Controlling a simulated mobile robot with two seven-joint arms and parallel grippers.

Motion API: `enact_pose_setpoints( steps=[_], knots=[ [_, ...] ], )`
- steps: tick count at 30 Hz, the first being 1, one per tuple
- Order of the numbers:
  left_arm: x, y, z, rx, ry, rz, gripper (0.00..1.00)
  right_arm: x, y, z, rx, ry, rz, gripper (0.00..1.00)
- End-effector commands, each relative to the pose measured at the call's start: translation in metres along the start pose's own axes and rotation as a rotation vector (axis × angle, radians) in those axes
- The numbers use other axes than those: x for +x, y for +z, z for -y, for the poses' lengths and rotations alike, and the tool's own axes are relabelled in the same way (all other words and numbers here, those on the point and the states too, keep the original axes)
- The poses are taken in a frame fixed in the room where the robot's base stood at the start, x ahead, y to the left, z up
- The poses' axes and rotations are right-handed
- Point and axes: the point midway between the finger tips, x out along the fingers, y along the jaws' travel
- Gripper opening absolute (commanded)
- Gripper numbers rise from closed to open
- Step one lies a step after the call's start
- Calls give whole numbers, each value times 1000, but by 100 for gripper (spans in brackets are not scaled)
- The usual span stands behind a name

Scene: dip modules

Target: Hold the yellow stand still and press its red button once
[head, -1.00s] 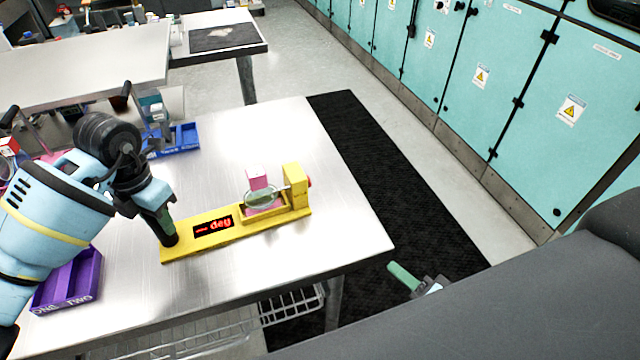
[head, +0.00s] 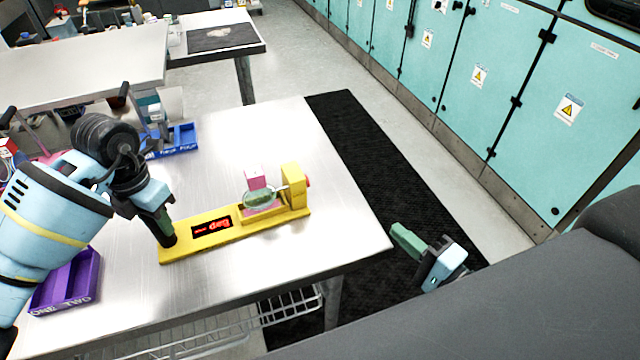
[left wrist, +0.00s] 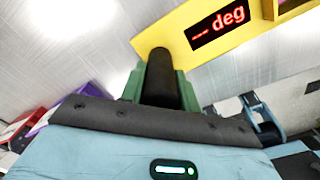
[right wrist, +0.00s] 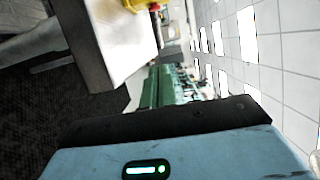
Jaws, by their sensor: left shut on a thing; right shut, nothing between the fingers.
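The yellow stand (head: 235,226) lies on the metal table, with a red "deg" display (head: 212,226). A round glass dish and a pink piece (head: 256,182) are at its right part. The red button (head: 308,182) is on the outer right face of its end block; it also shows in the right wrist view (right wrist: 154,6). My left gripper (head: 166,234) is shut on the black post (left wrist: 160,78) at the stand's left end. My right gripper (head: 400,238) is shut and empty, beyond the table's right edge, apart from the button and nearer the camera.
A purple tray (head: 68,283) is at the table's left, and a blue tray (head: 180,138) at its far left. The table (head: 335,235) is bare right of the stand. A black mat (head: 375,160) covers the floor beside it, with teal cabinets (head: 480,85) beyond.

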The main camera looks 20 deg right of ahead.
Motion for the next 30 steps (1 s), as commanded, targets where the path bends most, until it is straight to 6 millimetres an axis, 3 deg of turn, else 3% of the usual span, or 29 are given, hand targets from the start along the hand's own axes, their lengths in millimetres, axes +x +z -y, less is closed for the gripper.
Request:
enact_pose_setpoints(
  steps=[30],
  knots=[
    [0, 0, 0, 1, 1, 0, 12, 159, 0, 2, 1, -4, 1, 0]
  ],
)
